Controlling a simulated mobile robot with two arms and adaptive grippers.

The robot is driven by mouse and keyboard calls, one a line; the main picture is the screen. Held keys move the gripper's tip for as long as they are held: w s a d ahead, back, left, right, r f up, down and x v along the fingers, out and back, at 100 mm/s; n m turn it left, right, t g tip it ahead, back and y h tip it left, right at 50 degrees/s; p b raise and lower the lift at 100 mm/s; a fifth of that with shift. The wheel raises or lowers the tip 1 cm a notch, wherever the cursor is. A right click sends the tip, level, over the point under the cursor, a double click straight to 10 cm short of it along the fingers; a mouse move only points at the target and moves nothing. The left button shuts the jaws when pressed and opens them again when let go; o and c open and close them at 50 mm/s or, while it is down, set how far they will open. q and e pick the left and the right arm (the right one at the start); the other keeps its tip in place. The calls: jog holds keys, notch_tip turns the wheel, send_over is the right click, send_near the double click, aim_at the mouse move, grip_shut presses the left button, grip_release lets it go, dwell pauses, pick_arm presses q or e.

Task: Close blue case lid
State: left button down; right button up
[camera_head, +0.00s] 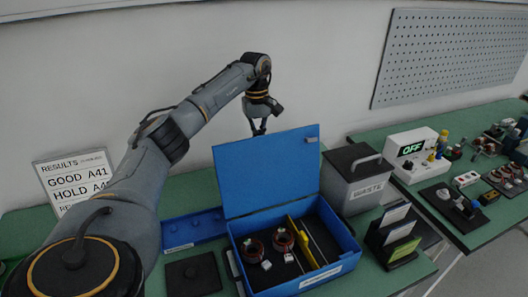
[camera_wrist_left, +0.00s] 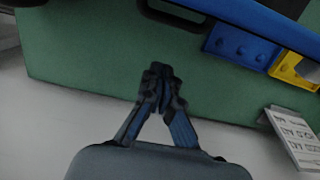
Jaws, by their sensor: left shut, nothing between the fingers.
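The blue case (camera_head: 304,277) stands on the green bench with its lid (camera_head: 268,170) raised roughly upright at the back. Inside the case are two copper-wound stators, small white pieces and a yellow divider (camera_head: 297,238). My left gripper (camera_head: 258,131) is behind the lid, near its top edge, with its fingers shut and empty. The lid hides the fingertips' lower surroundings in the head view. In the left wrist view the shut fingers (camera_wrist_left: 160,72) point over the green bench, with a blue edge at the upper right. My right gripper is not in view.
A grey waste bin (camera_head: 365,190) stands right of the case, with a card holder (camera_head: 398,240) in front of it. A blue tray (camera_head: 192,230) and a dark pad (camera_head: 193,274) lie left. A results sign (camera_head: 75,180) stands at the wall. A second bench is at right.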

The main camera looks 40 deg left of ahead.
aim_at(264, 153)
pick_arm(q)
jog(key=d+p, duration=0.1)
jog(key=s+d+f+p, duration=0.1)
jog(key=d+f, duration=0.1)
jog(key=shift+s+d+f+p, duration=0.15)
jog(key=shift+s+d+p, duration=0.05)
jog(key=shift+s+p, duration=0.2)
jog(key=shift+a, duration=0.1)
